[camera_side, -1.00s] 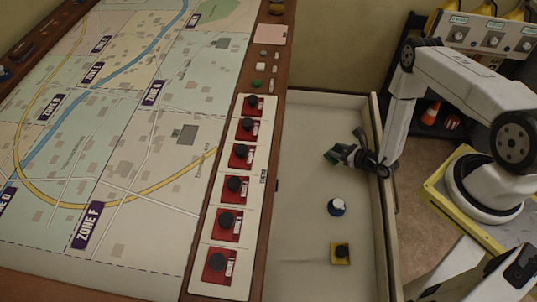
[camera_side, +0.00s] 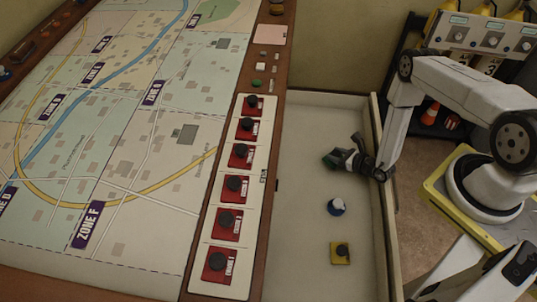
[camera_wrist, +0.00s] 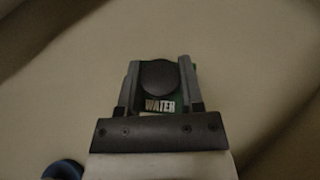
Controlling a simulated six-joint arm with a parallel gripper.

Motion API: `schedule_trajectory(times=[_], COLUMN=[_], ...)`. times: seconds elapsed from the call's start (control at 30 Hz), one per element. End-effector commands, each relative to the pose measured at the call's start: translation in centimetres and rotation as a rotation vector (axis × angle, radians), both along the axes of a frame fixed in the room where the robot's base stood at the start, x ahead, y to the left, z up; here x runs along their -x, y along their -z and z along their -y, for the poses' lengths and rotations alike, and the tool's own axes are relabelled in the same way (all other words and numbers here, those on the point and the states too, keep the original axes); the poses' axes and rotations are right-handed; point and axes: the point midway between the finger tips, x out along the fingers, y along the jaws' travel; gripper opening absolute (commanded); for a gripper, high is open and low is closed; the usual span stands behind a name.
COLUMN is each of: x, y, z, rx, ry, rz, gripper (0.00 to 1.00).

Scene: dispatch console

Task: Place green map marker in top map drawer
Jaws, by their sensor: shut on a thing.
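The green map marker (camera_side: 330,160) is a small green block with a dark round knob. In the wrist view the marker (camera_wrist: 158,84) shows a white "WATER" label. My gripper (camera_side: 340,157) is shut on it, with one finger on each side of the knob in the wrist view (camera_wrist: 158,68). The open drawer (camera_side: 300,235) is a wide pale tray on the right side of the map console. The gripper and marker are over its far half. I cannot tell whether the marker touches the drawer floor.
A blue-and-white marker (camera_side: 336,207) and a yellow marker (camera_side: 341,254) with dark knobs lie in the drawer's nearer part. A row of red markers (camera_side: 235,188) stands on the console edge. The drawer's right wall (camera_side: 385,225) rises beside my wrist. The drawer's left half is clear.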

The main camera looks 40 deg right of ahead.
Motion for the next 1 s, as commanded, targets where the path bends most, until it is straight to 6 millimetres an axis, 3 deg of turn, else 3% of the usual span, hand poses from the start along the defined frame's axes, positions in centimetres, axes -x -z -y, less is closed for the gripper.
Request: schedule_trajectory(times=[0.03, 0.27, 0.3, 0.4, 1.0], x=[0.15, 0.15, 0.16, 0.16, 0.13], y=[0.73, 0.92, 0.93, 0.92, 0.00], z=[-0.10, -0.07, -0.08, -0.07, -0.05], rx=[-0.001, 0.000, -0.001, -0.001, 0.000], ry=[0.000, -0.001, 0.000, 0.000, -0.001], rz=[0.004, 0.005, 0.005, 0.005, 0.005], gripper=[0.00, 0.00, 0.58, 0.83, 0.83])
